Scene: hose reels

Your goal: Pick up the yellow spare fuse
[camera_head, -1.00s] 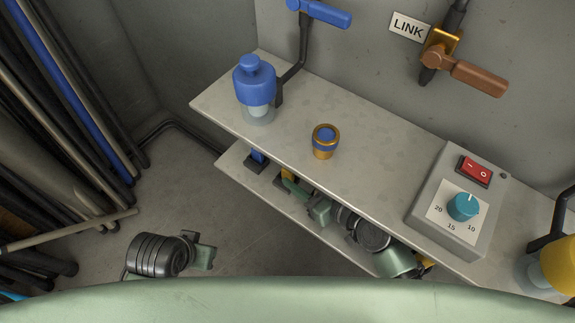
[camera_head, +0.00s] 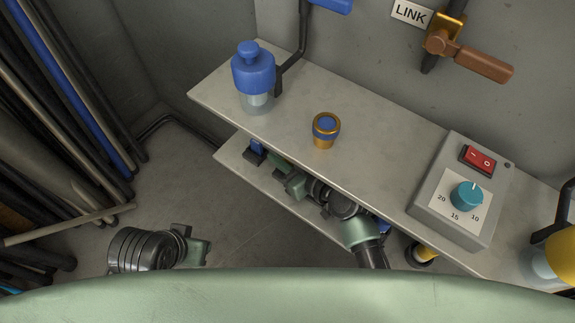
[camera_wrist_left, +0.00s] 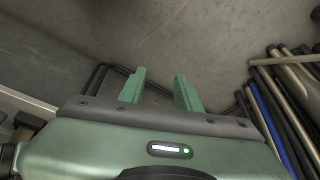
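A yellow cylinder with a dark ring-like end (camera_head: 425,253) shows on the lower shelf, partly covered by the upper shelf's edge; I cannot tell whether it is the spare fuse. My right gripper (camera_head: 284,173) reaches in under the upper shelf, pointing up and left along the lower shelf. Its fingertips are partly hidden by the upper shelf edge, and no yellow shows between them. My left gripper (camera_head: 205,250) is over the floor at the left, away from the shelves. In the left wrist view its two green fingers (camera_wrist_left: 160,88) are apart with nothing between them.
The upper shelf (camera_head: 375,170) carries a blue-capped bottle (camera_head: 254,75), a gold and blue knob (camera_head: 325,130) and a grey switch box (camera_head: 462,195). A blue post (camera_head: 257,147) stands on the lower shelf (camera_head: 235,165). Hoses and pipes (camera_head: 60,100) line the left.

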